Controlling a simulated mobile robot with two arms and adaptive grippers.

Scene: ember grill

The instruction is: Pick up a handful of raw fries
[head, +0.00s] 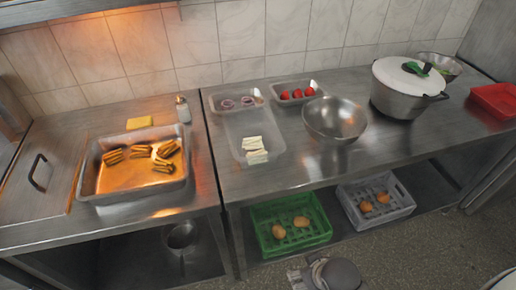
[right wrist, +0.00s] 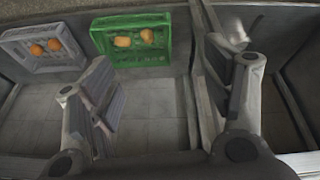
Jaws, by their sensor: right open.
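Several bundles of yellow-orange sticks that look like fries (head: 165,150) lie in a metal tray (head: 88,185) on the left counter in the head view. Warm light falls on them, and I cannot tell whether they are raw. My right gripper (right wrist: 162,82) is open and empty in the right wrist view, its two fingers wide apart. It is in front of the counter's lower shelf, with the crates beyond it, and far from the tray. Part of my right arm shows at the bottom of the head view. My left gripper is not in view.
On the counter are a steel bowl (head: 335,118), a lidded pot (head: 398,98), small food trays and a red tray (head: 492,100). The right counter's front is clear.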

